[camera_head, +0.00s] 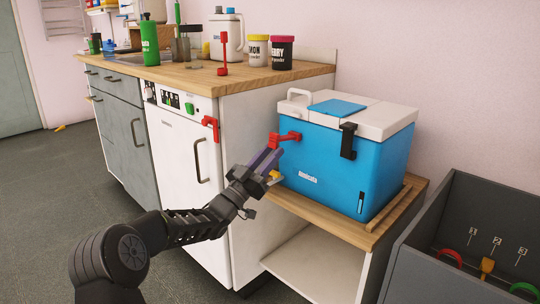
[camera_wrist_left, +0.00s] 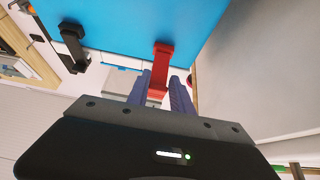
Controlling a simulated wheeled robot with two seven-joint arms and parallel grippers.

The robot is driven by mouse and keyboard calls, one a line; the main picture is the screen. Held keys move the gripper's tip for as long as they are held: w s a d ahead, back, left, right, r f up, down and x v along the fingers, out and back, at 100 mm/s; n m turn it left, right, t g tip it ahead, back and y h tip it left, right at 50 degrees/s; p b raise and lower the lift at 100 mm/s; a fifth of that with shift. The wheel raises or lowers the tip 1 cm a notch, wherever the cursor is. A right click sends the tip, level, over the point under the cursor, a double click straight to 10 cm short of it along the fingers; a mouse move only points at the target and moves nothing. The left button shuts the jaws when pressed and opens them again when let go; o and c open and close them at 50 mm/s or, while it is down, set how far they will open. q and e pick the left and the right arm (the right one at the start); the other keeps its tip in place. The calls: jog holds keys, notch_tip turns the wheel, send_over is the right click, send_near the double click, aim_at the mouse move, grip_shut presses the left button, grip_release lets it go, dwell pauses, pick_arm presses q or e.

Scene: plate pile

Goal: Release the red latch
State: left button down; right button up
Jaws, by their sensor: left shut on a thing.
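The blue cooler (camera_head: 325,170) with a white lid (camera_head: 380,118) stands on a low wooden-topped shelf. Its red latch (camera_head: 286,137) is on the front face near the left end, just under the lid, and sticks outward. My left gripper (camera_head: 266,160) reaches up to it from the lower left. In the left wrist view the red latch (camera_wrist_left: 162,56) runs down from the blue wall, and its end lies between the two purple fingers, which are shut on it. The fingers partly hide that end. A black latch (camera_head: 348,141) lies flat against the cooler farther right. My right gripper is not in view.
A white cabinet (camera_head: 180,150) with another red latch (camera_head: 211,127) on its corner stands left of the cooler. The wooden counter (camera_head: 180,74) above holds bottles and jars. A grey bin (camera_head: 440,205) with coloured handles is at the right.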

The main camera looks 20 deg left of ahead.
pick_arm(q)
jog(key=shift+w+d+f, duration=0.1)
jog(key=shift+d+f, duration=0.05)
jog(key=shift+f, duration=0.1)
jog(key=c, duration=1.6)
grip_release()
jog(key=shift+o, duration=0.8)
jog(key=shift+w+d, duration=0.1)
jog(key=shift+w, duration=0.05)
jog(key=o, duration=0.3)
jog(key=shift+r, duration=0.1)
jog(key=p+v, duration=0.2)
jog(key=v, duration=0.6)
